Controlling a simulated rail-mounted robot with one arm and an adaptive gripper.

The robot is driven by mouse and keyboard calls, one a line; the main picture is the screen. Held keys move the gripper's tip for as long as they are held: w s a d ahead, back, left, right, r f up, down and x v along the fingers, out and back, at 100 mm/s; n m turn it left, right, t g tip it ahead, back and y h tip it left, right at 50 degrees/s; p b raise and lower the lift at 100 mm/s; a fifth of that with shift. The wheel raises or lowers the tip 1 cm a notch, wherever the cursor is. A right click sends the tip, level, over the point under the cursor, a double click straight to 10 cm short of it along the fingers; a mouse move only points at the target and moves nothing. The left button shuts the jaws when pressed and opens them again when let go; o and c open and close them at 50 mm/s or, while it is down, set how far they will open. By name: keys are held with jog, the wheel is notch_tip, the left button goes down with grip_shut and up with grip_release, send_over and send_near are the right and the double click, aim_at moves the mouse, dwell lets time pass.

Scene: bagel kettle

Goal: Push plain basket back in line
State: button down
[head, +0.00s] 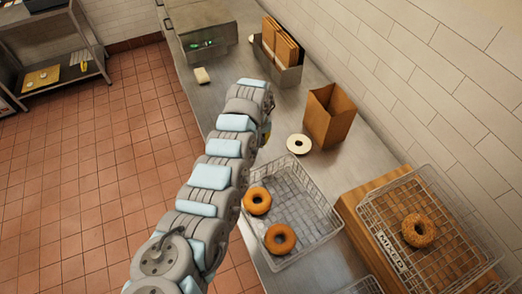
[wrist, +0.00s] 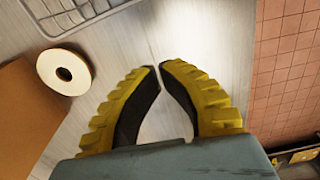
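A wire basket (head: 318,190) with two plain-looking bagels, one bagel (head: 257,201) and another bagel (head: 280,238), sits on the steel counter near its front side. I see no label on it. A corner of a wire basket (wrist: 68,18) shows at the top left of the wrist view. My gripper (wrist: 160,68) is over the counter, its yellow fingertips nearly together with nothing between them. In the head view my arm hides most of the gripper; a bit of yellow shows beyond the basket's far end. The gripper is apart from the basket.
A brown paper bag (head: 328,115) and a white ring (head: 299,144) stand close to the basket's far end. Another basket (head: 362,287) shows at the bottom edge. Tiled floor lies left.

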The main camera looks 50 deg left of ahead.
notch_tip(320, 180, down, 9)
jog(key=shift+r+b, duration=0.1)
jog(key=shift+b, duration=0.75)
jog(key=shift+s+d+r+p, duration=0.1)
jog(key=shift+d+r+p, duration=0.1)
jog(key=shift+d+p, duration=0.3)
jog(key=shift+s+d+p, duration=0.3)
jog(key=shift+d+p, duration=0.1)
jog(key=shift+d, duration=0.15)
jog(key=shift+s+d+f+p, duration=0.1)
jog(key=shift+s+d+p, duration=0.1)
jog(key=shift+d, duration=0.25)
jog(key=shift+s+d+f+p, duration=0.1)
jog(key=shift+d+p, duration=0.05)
jog(key=shift+d, duration=0.25)
jog(key=shift+w+d, duration=0.1)
